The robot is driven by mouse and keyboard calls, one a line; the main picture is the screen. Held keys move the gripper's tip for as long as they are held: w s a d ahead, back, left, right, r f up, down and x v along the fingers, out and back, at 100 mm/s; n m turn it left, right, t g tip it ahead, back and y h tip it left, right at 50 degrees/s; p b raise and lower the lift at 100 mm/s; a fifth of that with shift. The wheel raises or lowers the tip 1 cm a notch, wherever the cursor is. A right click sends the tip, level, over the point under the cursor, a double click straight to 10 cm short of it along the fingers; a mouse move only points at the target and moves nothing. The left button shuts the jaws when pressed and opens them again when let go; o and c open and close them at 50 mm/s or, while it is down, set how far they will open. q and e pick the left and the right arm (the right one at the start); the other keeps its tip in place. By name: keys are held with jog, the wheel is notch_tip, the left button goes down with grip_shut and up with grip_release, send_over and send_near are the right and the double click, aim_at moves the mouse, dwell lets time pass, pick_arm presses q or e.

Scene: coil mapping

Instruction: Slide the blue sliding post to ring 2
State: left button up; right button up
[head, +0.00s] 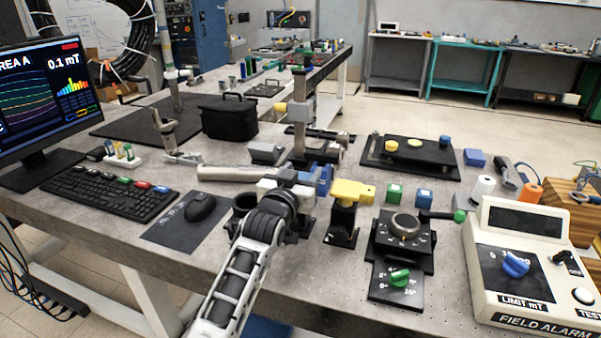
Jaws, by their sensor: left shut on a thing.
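My left arm reaches up from the bottom of the head view, and my left gripper (306,182) is at the middle of the bench, just left of a yellow block. It is shut on the blue sliding post (324,178), of which only part shows behind and beside the fingers. A horizontal silver cylinder (232,173) lies to the left of the gripper. I cannot make out any ring number, so I cannot tell which one is ring 2. My right gripper is not in view.
A yellow block (353,192) on a black stand (343,224) is close on the right. Behind stands a grey upright post (299,125). A black dial unit (402,240) and a white field alarm box (520,262) are further right; a mouse (200,207) is left.

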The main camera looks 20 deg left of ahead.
pick_arm(q)
notch_tip(320, 180, up, 2)
jog(key=shift+r+p, duration=0.1)
jog(key=shift+p, duration=0.55)
jog(key=o, duration=1.4)
jog(key=shift+s+f, duration=0.1)
jog(key=shift+f, duration=0.1)
jog(key=shift+s, duration=0.3)
jog(key=s, duration=1)
jog(key=s+b, duration=0.1)
jog(key=s, duration=0.4)
jog(key=shift+a, duration=0.3)
